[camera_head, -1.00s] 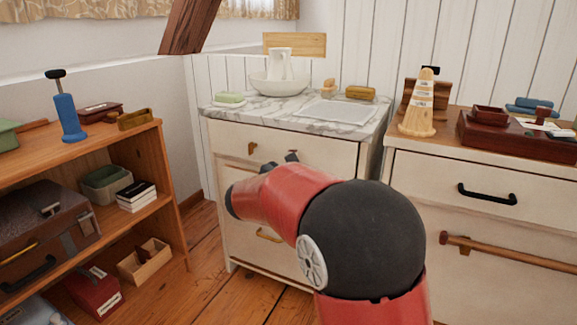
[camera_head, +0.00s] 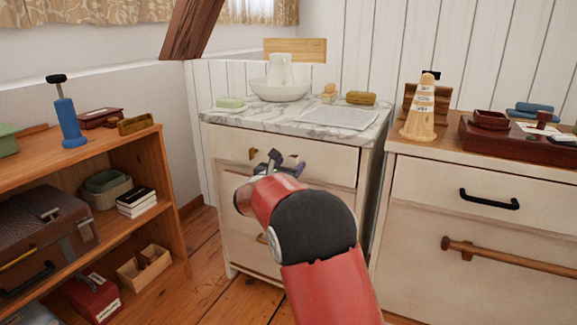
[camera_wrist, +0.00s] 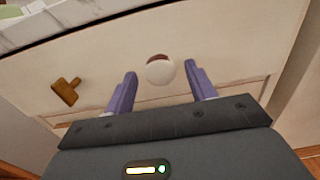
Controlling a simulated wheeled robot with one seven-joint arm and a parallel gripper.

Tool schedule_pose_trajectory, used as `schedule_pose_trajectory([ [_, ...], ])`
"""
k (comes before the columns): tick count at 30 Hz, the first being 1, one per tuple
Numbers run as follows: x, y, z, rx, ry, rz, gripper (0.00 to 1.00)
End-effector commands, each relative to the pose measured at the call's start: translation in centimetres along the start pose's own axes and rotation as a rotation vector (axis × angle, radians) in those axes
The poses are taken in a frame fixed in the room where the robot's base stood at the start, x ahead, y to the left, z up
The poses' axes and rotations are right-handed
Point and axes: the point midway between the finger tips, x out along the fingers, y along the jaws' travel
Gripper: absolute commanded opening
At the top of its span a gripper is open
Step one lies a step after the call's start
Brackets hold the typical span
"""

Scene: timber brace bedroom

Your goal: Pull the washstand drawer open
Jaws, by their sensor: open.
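The washstand (camera_head: 215,150) is a cream cabinet with a marble top. Its top drawer (camera_head: 330,160) looks shut, flush with the front; the drawer front (camera_wrist: 110,60) fills much of the wrist view. A round pale knob (camera_wrist: 162,72) with a reddish-brown upper part sits on the drawer front. It is hidden behind my gripper in the head view. My gripper (camera_head: 284,161) is open in front of the drawer. In the wrist view its purple fingers stand either side of the knob, with gaps; I cannot tell whether the knob is within their depth.
A brass-coloured latch (camera_wrist: 67,91) is on the drawer front, left of the knob. A basin (camera_head: 281,91), a jug and soap (camera_head: 230,102) stand on the marble top. An open shelf (camera_head: 165,165) is at left and a chest of drawers (camera_head: 425,185) close at right.

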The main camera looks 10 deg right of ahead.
Motion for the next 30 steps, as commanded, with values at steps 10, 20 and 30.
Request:
schedule_pose_trajectory([
  [10,0.0,0.0,0.0,0.001,0.0,0.0,0.35],
  [20,0.0,0.0,0.0,0.001,0.0,0.0,0.0],
  [30,-1.4,0.1,-0.1,0.001,-0.001,0.002,0.0],
])
